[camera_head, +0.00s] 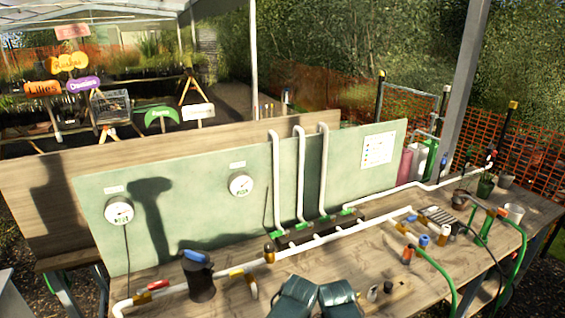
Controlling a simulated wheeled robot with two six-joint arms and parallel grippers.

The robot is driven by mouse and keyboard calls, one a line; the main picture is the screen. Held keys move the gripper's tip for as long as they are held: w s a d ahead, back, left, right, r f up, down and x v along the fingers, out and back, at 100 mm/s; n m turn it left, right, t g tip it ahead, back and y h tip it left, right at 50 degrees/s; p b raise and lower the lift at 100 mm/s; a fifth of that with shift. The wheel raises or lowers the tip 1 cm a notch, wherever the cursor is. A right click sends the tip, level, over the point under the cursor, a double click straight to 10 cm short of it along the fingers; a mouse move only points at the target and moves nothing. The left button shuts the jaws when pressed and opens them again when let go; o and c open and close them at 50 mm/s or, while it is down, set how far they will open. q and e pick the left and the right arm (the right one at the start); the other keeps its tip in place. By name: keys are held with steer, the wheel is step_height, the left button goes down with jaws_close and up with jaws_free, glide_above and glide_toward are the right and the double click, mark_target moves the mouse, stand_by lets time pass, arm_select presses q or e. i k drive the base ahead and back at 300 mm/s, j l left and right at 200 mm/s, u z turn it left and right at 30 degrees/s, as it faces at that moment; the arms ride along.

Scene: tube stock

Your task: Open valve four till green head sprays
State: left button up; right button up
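A row of several green valve handles sits on a dark manifold block (318,231) at the foot of the white upright pipes (299,175). The valve numbers are too small to read, so I cannot tell which is four. A red handle (158,285) sits on the white pipe at the front left. A green upright fitting (484,232) with a green hose stands at the right of the bench; I cannot tell whether it is the green head. No spray shows. Neither of my grippers can be made out.
Two round gauges hang on the green panel (385,200) behind the bench. A blue-topped dark canister (200,283) stands front left. Dark green glove-like shapes (338,294) lie at the front middle. Small coloured fittings and hoses crowd the right side of the wooden bench (362,258).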

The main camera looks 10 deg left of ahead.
mark_target(347, 211)
steer(key=i+l, duration=0.1)
steer(key=l, duration=0.2)
steer(key=i+l+u, duration=0.1)
steer(key=l, duration=0.25)
steer(key=i+l, duration=0.15)
steer(key=l, duration=0.15)
steer(key=i+l+z, duration=0.3)
steer(key=l, duration=0.25)
steer(key=i+l+z, duration=0.1)
steer(key=i+z, duration=0.2)
steer(key=i, duration=0.15)
